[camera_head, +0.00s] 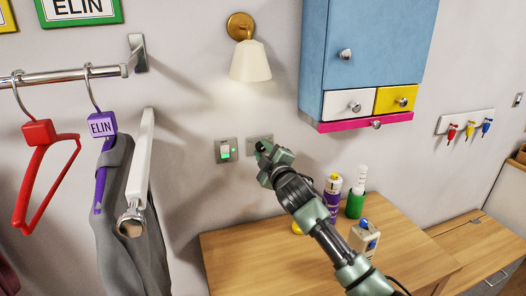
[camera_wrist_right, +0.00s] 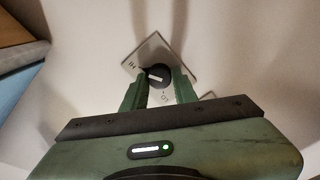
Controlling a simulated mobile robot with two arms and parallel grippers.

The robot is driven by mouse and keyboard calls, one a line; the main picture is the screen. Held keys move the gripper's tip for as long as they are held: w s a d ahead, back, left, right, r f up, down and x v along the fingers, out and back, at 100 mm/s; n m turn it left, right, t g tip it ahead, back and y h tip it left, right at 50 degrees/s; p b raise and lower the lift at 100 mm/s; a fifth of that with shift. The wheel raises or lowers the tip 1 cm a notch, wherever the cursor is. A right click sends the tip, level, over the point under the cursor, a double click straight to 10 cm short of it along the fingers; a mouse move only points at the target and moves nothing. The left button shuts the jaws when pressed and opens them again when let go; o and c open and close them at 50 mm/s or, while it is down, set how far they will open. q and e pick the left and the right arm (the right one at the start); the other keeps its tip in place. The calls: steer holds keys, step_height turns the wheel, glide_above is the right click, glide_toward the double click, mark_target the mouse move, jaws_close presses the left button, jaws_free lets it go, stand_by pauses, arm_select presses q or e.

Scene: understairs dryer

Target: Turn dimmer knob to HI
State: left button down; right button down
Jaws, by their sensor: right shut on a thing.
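The dimmer's metal plate (camera_head: 251,138) is on the wall below the lamp, mostly behind my right gripper (camera_head: 264,150) in the head view. In the right wrist view, the round black dimmer knob (camera_wrist_right: 157,75) sits on its tilted-looking plate (camera_wrist_right: 150,49). A "HI" label (camera_wrist_right: 131,66) is at the left and a "LO" label (camera_wrist_right: 165,98) below the knob. The knob's white mark slants roughly along the direction of HI; which end points is unclear. The right gripper (camera_wrist_right: 158,88) is shut on the knob, one finger each side. My left gripper is out of view.
A switch plate with a green-lit rocker (camera_head: 225,150) is just left of the dimmer. A lamp (camera_head: 250,62) is above, a blue cabinet (camera_head: 365,45) upper right. Bottles (camera_head: 356,192) stand on a wooden table (camera_head: 240,250). Hangers and a grey garment (camera_head: 115,215) hang left.

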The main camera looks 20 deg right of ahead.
steer(key=shift+f, duration=0.15)
steer(key=c, duration=1.1)
jaws_free()
steer(key=s+b, duration=0.1)
steer(key=s, duration=0.6)
steer(key=shift+s+d+b, duration=0.15)
steer(key=shift+s+b, duration=0.2)
steer(key=shift+s, duration=0.05)
